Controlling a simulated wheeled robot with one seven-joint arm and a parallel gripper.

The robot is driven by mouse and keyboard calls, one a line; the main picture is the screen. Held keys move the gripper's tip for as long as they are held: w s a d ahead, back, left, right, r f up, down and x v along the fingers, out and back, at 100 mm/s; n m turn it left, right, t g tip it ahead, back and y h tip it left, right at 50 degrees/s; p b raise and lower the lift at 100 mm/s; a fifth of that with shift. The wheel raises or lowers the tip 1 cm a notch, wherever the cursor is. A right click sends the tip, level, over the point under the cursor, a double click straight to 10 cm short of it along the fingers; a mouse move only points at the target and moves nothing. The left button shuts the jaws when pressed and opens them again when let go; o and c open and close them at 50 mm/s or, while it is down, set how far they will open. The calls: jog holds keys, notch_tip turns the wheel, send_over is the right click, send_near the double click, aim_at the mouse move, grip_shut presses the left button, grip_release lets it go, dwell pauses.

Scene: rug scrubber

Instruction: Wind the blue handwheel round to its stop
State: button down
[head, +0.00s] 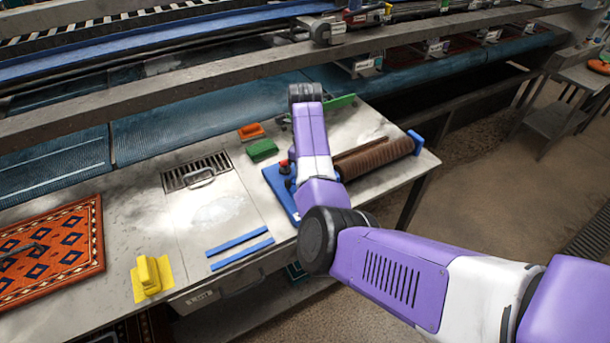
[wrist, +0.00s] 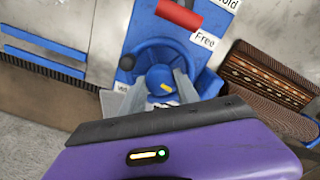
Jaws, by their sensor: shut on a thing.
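The blue handwheel (wrist: 134,62) shows in the wrist view, with a round blue hub that carries a yellow mark. My gripper (wrist: 161,88) is shut on the hub, one grey finger on each side. The near part of the rim is hidden behind my gripper. A red-handled lever (wrist: 180,14) sits above the wheel, by labels reading "Free" and, partly cut off, "Hold". In the head view my arm hides most of the wheel; the blue base (head: 280,192) and the lever's red end (head: 284,166) show beside it.
A brown patterned roll (wrist: 262,80) lies right of the wheel, also seen in the head view (head: 378,158). Two blue strips (head: 240,246), a green brush (head: 262,150), an orange brush (head: 251,131) and a yellow block (head: 149,277) lie on the metal table. An orange rug (head: 55,250) lies left.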

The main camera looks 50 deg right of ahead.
jog(key=shift+w+r+m+b, duration=0.1)
jog(key=shift+m+b, duration=0.3)
jog(key=shift+m, duration=1.6)
jog(key=c, duration=0.9)
grip_release()
jog(key=shift+r+b, duration=0.9)
jog(key=shift+r, duration=2.95)
